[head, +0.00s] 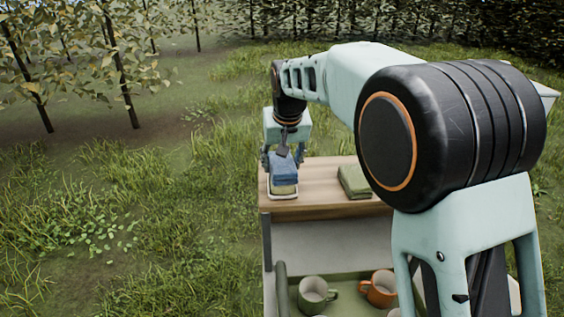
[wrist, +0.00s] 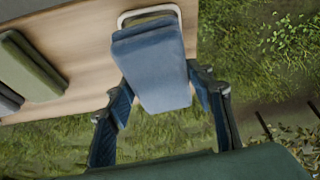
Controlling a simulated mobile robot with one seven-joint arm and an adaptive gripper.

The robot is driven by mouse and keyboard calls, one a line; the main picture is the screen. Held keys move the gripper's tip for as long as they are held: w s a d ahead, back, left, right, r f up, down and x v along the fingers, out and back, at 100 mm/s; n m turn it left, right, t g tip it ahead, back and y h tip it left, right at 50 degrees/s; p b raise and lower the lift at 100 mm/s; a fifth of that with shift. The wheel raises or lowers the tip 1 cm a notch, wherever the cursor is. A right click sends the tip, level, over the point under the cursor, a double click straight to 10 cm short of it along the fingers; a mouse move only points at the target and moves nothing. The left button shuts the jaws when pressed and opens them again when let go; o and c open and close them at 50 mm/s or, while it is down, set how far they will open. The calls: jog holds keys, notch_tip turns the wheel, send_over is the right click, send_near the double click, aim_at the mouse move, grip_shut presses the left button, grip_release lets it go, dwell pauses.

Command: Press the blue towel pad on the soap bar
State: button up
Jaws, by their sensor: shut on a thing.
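My gripper (head: 282,160) is shut on the blue towel pad (head: 284,170), a folded blue cloth block. In the wrist view the pad (wrist: 153,68) hangs between my two fingers (wrist: 165,100). In the head view the pad is over a white-rimmed dish (head: 285,195) at the left end of the wooden table. A yellowish-green block (head: 284,189), which looks like the soap bar, shows just below the pad in the dish. I cannot tell whether pad and block touch.
A folded green cloth (head: 354,182) lies on the wooden tabletop (head: 320,178) to the right of the dish. A lower green tray holds a green mug (head: 313,294) and an orange mug (head: 379,288). Bare tabletop separates the dish and green cloth. Grass surrounds the table.

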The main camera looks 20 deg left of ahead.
aim_at(282, 162)
jog(key=shift+f+b, duration=0.35)
jog(key=shift+f, duration=0.25)
dwell(1.3)
jog(key=shift+r+p, duration=2.8)
jog(key=shift+r, duration=0.8)
jog(key=shift+f, duration=0.1)
